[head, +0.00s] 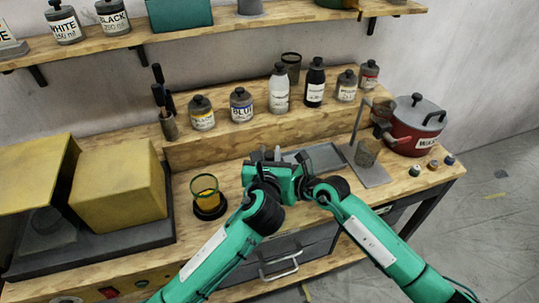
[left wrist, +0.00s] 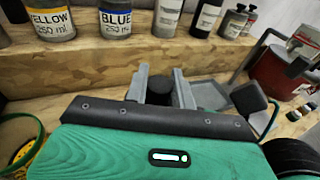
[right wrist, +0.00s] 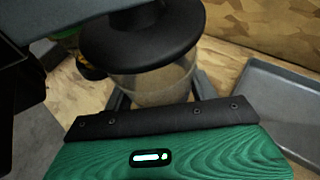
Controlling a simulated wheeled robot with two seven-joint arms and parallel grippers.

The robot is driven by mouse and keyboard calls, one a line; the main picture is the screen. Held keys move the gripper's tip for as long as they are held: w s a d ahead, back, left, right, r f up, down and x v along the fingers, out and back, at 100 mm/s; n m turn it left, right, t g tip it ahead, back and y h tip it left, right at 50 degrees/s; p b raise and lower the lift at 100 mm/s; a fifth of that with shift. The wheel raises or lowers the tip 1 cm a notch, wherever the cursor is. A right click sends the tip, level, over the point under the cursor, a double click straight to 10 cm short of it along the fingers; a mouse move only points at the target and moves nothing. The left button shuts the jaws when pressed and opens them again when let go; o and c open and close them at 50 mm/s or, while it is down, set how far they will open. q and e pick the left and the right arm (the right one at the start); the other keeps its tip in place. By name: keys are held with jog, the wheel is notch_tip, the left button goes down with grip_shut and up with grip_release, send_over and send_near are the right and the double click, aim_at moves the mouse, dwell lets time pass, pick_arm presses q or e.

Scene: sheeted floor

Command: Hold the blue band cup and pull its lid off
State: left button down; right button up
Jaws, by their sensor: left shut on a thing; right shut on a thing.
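A clear cup (right wrist: 155,84) with a wide black lid (right wrist: 140,45) over its mouth shows in the right wrist view. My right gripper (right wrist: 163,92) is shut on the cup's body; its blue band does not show. I cannot tell whether there is a gap between lid and cup. My left gripper (left wrist: 162,88) is shut on the lid's dark top part, between its grey fingers in the left wrist view. In the head view my left gripper (head: 266,155) and right gripper (head: 298,165) meet over the bench and hide most of the cup.
A glass with orange contents (head: 207,191) stands left of my grippers on a black round base. A grey tray (head: 322,156) lies behind them. A stand (head: 370,170) and red pot (head: 415,125) are at right, yellow boxes (head: 120,185) at left. Labelled bottles (head: 241,104) line the back step.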

aim_at(270, 154)
pick_arm(q)
jog(key=shift+r, duration=2)
pick_arm(e)
jog(key=o, duration=1.4)
jog(key=shift+o, duration=0.2)
jog(key=shift+d, duration=0.1)
